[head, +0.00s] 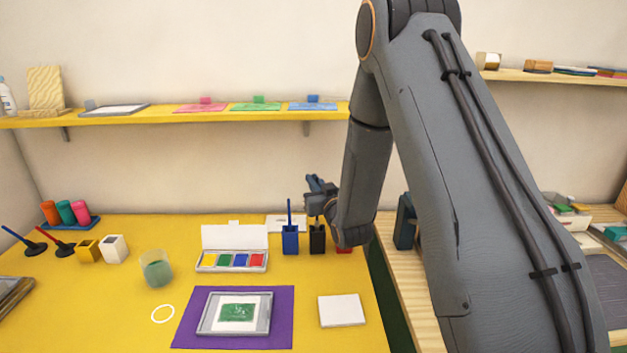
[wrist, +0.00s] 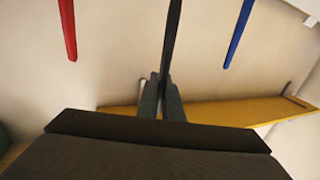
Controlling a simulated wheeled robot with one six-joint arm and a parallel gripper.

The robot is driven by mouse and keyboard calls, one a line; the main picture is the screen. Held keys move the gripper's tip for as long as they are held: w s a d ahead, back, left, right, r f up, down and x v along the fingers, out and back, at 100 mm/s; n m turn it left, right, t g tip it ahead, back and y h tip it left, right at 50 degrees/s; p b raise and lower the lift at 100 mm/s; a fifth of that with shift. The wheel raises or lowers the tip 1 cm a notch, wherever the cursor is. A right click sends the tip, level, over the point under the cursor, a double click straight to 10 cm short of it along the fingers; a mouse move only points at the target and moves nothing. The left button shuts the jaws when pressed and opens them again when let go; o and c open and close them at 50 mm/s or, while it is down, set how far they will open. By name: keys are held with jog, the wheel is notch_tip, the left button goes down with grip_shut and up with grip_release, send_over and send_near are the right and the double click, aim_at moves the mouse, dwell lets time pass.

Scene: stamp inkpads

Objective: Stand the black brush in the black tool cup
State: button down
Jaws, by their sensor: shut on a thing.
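The black tool cup (head: 317,243) stands on the yellow table between a blue cup and a red cup. My gripper (head: 318,192) is right above the black cup in the head view. In the wrist view my gripper (wrist: 161,98) is shut on the black brush (wrist: 172,38), whose dark handle runs from the jaws to the top edge. In the head view a thin dark piece shows between my gripper and the cup's mouth. I cannot tell whether the brush's lower end is inside the cup or just above it.
The blue cup (head: 290,242) holds an upright blue brush (head: 289,213), close on the left. The red cup (head: 344,250) is mostly hidden behind my arm. A paint box (head: 233,262) stands left of the cups. A yellow shelf (head: 170,117) runs along the wall.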

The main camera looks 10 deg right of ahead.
jog(key=shift+f+b, duration=1.05)
jog(key=shift+f, duration=0.65)
jog(key=c, duration=1.8)
grip_release()
jog(key=shift+c, duration=0.2)
jog(key=s+b, duration=0.1)
jog(key=s, duration=0.6)
jog(key=shift+s+d+b, duration=0.3)
jog(key=shift+s+d, duration=0.1)
jog(key=shift+d, duration=0.05)
jog(key=shift+f, duration=0.1)
